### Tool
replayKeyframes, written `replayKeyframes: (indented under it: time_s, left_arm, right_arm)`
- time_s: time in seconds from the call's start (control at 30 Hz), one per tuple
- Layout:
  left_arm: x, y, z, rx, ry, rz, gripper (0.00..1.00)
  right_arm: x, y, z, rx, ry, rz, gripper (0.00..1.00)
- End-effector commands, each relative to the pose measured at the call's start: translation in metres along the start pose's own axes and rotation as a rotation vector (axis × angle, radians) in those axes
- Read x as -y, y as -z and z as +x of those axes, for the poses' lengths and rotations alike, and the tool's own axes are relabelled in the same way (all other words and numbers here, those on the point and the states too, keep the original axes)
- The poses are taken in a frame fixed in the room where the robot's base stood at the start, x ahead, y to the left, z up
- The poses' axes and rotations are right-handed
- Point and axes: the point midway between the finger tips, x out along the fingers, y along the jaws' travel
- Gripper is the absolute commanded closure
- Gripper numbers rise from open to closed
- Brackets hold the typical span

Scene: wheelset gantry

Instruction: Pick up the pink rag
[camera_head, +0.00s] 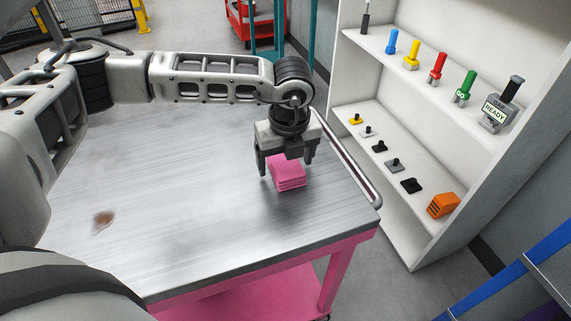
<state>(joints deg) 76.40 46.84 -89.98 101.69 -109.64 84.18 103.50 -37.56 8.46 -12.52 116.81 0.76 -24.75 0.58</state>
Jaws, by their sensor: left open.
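The pink rag (288,174) is a folded stack lying on the metal top of the pink table (190,235), near its right end. My left gripper (287,166) is directly over the rag, pointing down, with its fingers apart. One finger is at the left of the rag and the other is near its right upper side. The gripper hides the rag's far part. I cannot tell whether the fingers touch it. My right gripper is not in view.
A brown stain (104,220) marks the tabletop at the left. A handle rail (348,165) runs along the table's right edge. A white shelf (425,130) at the right holds coloured tools and an orange block (443,205). A red cart (250,20) stands behind.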

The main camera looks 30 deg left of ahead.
Motion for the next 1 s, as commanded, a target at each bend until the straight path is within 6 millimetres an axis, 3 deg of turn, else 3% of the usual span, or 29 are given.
replayKeyframes:
  time_s: [0.23, 0.4, 0.77, 1.0]
  left_arm:
    - [0.0, 0.0, 0.002, 0.0, 0.0, 0.001, 0.23]
    - [0.0, 0.0, 0.001, 0.0, 0.0, 0.001, 0.68]
    - [0.001, 0.0, -0.001, 0.0, 0.001, 0.001, 0.68]
    - [0.001, -0.004, -0.026, 0.002, 0.004, 0.0, 0.68]
  right_arm:
    - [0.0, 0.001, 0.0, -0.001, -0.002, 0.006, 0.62]
    - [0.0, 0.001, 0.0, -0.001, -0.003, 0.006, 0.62]
    - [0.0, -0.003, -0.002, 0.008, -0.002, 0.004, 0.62]
    - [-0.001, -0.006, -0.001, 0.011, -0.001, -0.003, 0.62]
